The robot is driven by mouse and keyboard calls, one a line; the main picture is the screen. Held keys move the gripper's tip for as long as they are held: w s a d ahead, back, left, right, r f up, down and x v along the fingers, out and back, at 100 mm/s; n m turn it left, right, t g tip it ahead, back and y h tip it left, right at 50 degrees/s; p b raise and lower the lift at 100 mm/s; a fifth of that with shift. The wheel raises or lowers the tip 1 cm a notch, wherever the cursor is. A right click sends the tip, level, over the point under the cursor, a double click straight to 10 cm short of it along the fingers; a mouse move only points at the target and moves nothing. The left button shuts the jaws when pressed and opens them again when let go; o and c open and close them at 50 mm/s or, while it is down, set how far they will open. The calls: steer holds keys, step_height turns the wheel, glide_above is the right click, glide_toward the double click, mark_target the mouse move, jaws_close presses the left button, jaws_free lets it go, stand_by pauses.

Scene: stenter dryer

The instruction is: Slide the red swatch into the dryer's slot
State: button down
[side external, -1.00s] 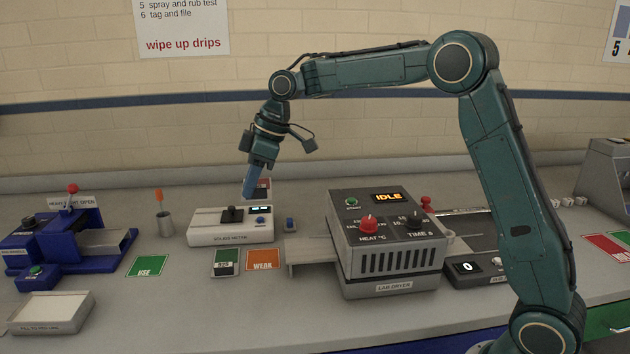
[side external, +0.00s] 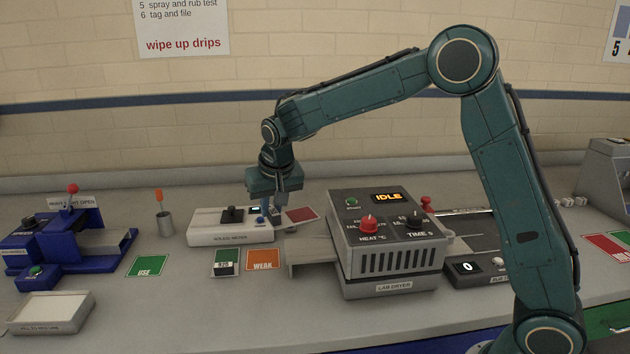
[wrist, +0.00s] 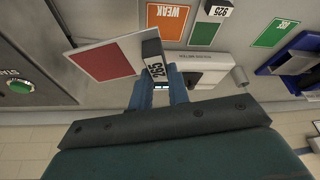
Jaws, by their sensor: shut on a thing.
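My gripper (side external: 273,216) points down beside the dryer, with its blue fingers shut on the card end of the red swatch. In the side view the red swatch (side external: 301,214) sticks out to the right of the fingers, roughly flat and towards the dryer. In the wrist view the fingers (wrist: 158,92) grip by a numbered label, and the red patch (wrist: 101,62) on its pale card lies to the left. The grey lab dryer (side external: 388,240) reads IDLE. A flat ledge (side external: 312,254) juts from its left side. The slot opening itself is not clearly visible.
A white meter box (side external: 230,235) stands just behind and left of the gripper. Green (side external: 226,258) and orange WEAK (side external: 263,260) cards lie in front of it. A cup (side external: 165,222) and a blue machine (side external: 70,240) are further left.

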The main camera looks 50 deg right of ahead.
mark_target(304, 215)
steer(key=d+m, duration=0.1)
steer(key=s+d+f+m+h, duration=0.1)
steer(key=m, duration=0.1)
steer(key=shift+s+m+g, duration=0.3)
steer(key=shift+g, duration=0.1)
steer(key=shift+s+d+f, duration=0.1)
steer(key=shift+f, duration=3.2)
steer(key=shift+s+d, duration=0.45)
steer(key=shift+d, duration=0.05)
steer(key=shift+s+d, duration=0.25)
steer(key=shift+s+d, duration=0.25)
steer(key=shift+s+d, duration=0.5)
steer(key=shift+s+d, duration=0.45)
steer(key=shift+s, duration=0.05)
